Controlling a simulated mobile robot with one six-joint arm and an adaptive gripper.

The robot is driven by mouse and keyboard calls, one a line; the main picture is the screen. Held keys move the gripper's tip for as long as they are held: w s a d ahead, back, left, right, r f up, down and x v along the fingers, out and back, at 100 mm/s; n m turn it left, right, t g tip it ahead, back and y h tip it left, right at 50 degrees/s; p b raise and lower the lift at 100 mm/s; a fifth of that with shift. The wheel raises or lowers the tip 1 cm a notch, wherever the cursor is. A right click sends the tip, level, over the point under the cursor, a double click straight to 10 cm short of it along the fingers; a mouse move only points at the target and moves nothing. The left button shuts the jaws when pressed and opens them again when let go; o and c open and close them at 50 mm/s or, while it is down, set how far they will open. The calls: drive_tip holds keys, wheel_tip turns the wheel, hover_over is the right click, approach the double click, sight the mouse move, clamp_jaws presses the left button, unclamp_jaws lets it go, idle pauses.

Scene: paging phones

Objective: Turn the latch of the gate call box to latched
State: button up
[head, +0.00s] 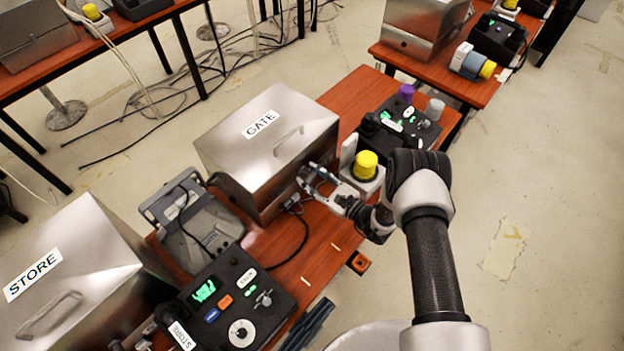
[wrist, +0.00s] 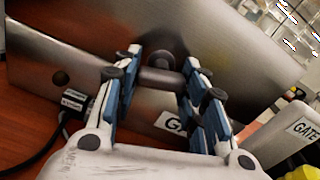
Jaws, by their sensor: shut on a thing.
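The gate call box (head: 230,165) is a brushed metal box with a GATE label on its sloped lid, standing on the red-brown table. Its metal face (wrist: 80,60) fills much of the wrist view. My gripper (head: 309,178) is at the front face of the box. In the wrist view, my gripper (wrist: 161,72) has its blue-padded fingers on either side of the dark grey latch (wrist: 160,80) and is shut on it. The latch lies roughly crosswise between the fingers. In the head view my gripper hides the latch. I cannot tell whether it is latched.
A white unit with a yellow button (head: 366,165) stands close to the right of my gripper. A black phone console (head: 225,300) and the STORE box (head: 75,265) are at the lower left. A cable connector (wrist: 75,100) sits near the box's lower edge. Open floor lies to the right.

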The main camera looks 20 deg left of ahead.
drive_tip(key=n+b, duration=0.2)
drive_tip(key=n, duration=0.5)
drive_tip(key=shift+w+b, duration=0.1)
drive_tip(key=shift+b, duration=0.25)
drive_tip(key=n+b, duration=0.1)
drive_tip(key=n, duration=0.3)
drive_tip(key=shift+r+n+b, duration=0.2)
drive_tip(key=shift+n+b, duration=0.6)
drive_tip(key=shift+n, duration=1)
drive_tip(key=o, duration=1.1)
drive_tip(key=v, duration=1.2)
